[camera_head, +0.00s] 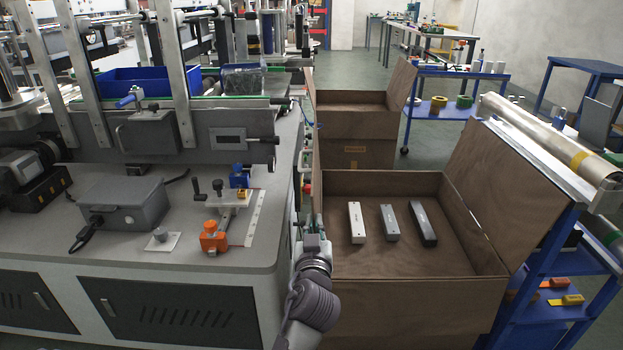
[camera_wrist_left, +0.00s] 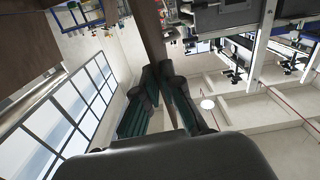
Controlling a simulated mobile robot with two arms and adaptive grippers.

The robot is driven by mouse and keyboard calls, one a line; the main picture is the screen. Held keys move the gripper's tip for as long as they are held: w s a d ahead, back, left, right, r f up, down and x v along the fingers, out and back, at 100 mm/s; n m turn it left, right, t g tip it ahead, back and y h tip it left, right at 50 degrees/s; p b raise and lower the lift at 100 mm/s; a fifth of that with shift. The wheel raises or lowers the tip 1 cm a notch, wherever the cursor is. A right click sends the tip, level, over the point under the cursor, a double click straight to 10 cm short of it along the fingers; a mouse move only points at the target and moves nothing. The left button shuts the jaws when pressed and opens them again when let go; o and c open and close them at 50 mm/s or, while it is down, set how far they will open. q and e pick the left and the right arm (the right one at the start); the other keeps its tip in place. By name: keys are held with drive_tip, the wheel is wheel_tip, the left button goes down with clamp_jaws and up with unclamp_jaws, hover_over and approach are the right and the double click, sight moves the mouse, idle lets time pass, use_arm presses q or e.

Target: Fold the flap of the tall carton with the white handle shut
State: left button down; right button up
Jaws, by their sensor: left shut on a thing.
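The near brown carton (camera_head: 420,292) stands open at the centre right. A white bar-shaped handle (camera_head: 356,222) lies on its floor beside a grey one (camera_head: 389,223) and a black one (camera_head: 422,224). Its right flap (camera_head: 508,188) leans outward, open. Its left flap (camera_head: 317,165) stands up, seen almost edge-on. My left gripper (camera_head: 314,236) is at the carton's left side, low on this flap. In the left wrist view its fingers (camera_wrist_left: 163,78) are shut on a thin brown panel (camera_wrist_left: 150,32), which looks like that flap. My right gripper is not in view.
A second open brown carton (camera_head: 355,152) stands just behind. A grey machine bench (camera_head: 240,262) is close on the left, leaving a narrow gap for my arm. A blue cart with a foil roll (camera_head: 545,135) stands close on the right.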

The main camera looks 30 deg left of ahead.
use_arm(q)
drive_tip(key=shift+w+d+f+m, duration=0.1)
drive_tip(key=shift+w+d+m, duration=0.3)
drive_tip(key=shift+d, duration=0.2)
drive_tip(key=shift+w+d+m, duration=0.3)
drive_tip(key=shift+d+m, duration=0.15)
drive_tip(key=shift+d, duration=0.15)
drive_tip(key=shift+w+d+f+m, duration=0.1)
drive_tip(key=shift+w+d+m, duration=0.3)
drive_tip(key=shift+d, duration=0.2)
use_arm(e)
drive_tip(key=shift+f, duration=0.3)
use_arm(q)
drive_tip(key=shift+w+d+f+m+b, duration=0.25)
drive_tip(key=shift+w+d+m, duration=0.2)
drive_tip(key=shift+d+m, duration=0.25)
drive_tip(key=shift+w+d+f+m+b, duration=0.2)
drive_tip(key=shift+w+d+f+m, duration=0.15)
drive_tip(key=shift+d+m, duration=0.3)
drive_tip(key=shift+w+d+f+m+b, duration=0.2)
drive_tip(key=shift+w+d+m, duration=0.3)
drive_tip(key=shift+d, duration=0.35)
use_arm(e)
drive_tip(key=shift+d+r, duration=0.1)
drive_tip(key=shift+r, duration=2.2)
